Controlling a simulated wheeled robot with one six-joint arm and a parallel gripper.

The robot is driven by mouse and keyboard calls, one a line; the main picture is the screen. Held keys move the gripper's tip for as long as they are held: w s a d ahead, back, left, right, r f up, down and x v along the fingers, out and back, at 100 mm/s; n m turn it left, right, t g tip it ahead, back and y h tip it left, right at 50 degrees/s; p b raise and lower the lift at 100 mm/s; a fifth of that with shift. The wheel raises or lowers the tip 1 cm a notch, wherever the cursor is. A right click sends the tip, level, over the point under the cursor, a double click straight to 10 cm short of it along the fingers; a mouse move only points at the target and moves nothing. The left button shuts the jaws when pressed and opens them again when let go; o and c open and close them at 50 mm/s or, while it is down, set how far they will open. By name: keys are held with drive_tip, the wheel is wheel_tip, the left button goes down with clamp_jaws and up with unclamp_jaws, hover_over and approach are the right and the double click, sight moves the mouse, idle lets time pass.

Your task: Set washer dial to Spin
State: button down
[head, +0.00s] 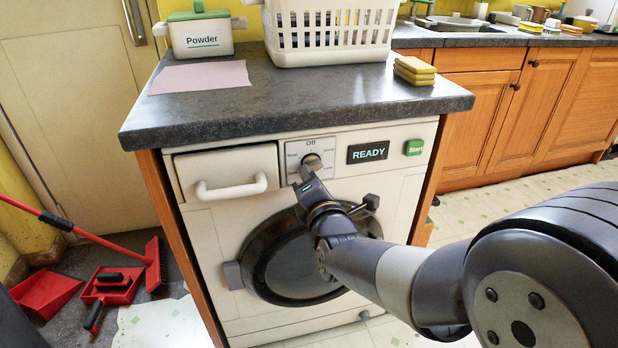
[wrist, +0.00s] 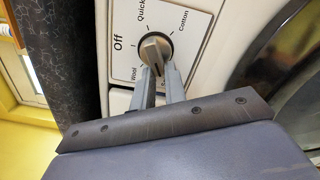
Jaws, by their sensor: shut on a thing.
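The washer dial (head: 312,161) is a round knob with a dark rim and a pale raised grip, on a white label panel at the top of the washer front. In the wrist view the dial (wrist: 155,47) has Off at its left, Quick above, Cotton to the upper right and Wool at the lower left. A label starting with S is mostly hidden by a finger. My gripper (head: 308,170) is at the dial, and its two fingers (wrist: 158,73) are shut on the grip. I cannot tell surely which label the dial points at.
The washer (head: 225,230) has a white drawer handle (head: 231,187), a READY display (head: 367,152) and a green Start button (head: 413,148). The round door (head: 300,265) is below the dial. A basket (head: 330,38), sponges (head: 414,70) and a Powder box (head: 200,36) stand on the counter.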

idle(0.4)
drive_tip(key=c, duration=1.4)
unclamp_jaws()
drive_tip(key=shift+c, duration=0.2)
drive_tip(key=p+v, duration=0.2)
drive_tip(key=v, duration=0.8)
drive_tip(key=shift+s, duration=0.4)
drive_tip(key=b+x, duration=0.2)
drive_tip(key=x, duration=0.8)
drive_tip(key=shift+w, duration=0.4)
